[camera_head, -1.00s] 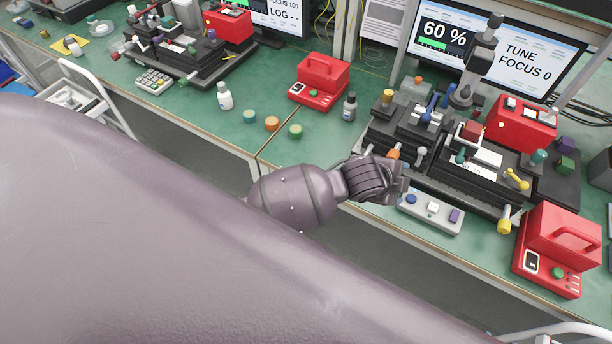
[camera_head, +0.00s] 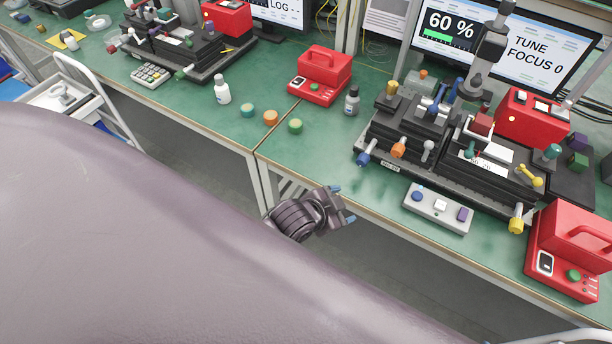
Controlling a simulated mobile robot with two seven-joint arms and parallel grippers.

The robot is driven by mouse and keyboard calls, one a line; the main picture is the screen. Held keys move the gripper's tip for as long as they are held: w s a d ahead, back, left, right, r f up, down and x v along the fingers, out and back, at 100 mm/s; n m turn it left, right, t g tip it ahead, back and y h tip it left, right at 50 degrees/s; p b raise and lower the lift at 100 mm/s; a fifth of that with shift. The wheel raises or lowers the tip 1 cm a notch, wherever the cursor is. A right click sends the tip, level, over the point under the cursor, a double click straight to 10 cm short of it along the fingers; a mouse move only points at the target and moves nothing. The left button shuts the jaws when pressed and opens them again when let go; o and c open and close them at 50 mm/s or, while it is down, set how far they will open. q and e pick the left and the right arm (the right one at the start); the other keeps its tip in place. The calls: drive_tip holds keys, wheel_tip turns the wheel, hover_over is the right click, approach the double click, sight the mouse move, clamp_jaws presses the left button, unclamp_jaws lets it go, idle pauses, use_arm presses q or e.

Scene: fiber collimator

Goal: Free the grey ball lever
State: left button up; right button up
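The grey ball lever (camera_head: 428,149) stands at the front of the black stage assembly (camera_head: 377,160), to the right of an orange knob. Its ball and a short stem show; its base is hard to make out. My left gripper (camera_head: 344,204) is at the front edge of the bench, left of and below the lever in the picture and clear of it. Its two blue-tipped fingers are apart with nothing between them. My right gripper is out of view.
An orange knob (camera_head: 398,150) and a blue knob (camera_head: 364,159) flank the lever on the left. A grey button box (camera_head: 439,208) lies in front of the stage. A red case (camera_head: 565,250) stands at right. Green bench (camera_head: 330,150) is bare left of the stage.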

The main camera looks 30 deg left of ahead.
use_arm(q)
drive_tip(key=s+a+f+n+y+b, duration=0.1)
drive_tip(key=s+a+f+n, duration=0.2)
drive_tip(key=s+a+f, duration=0.1)
drive_tip(key=shift+s+a+n+t+b, duration=0.35)
drive_tip(key=shift+s+a, duration=0.3)
drive_tip(key=shift+a, duration=0.35)
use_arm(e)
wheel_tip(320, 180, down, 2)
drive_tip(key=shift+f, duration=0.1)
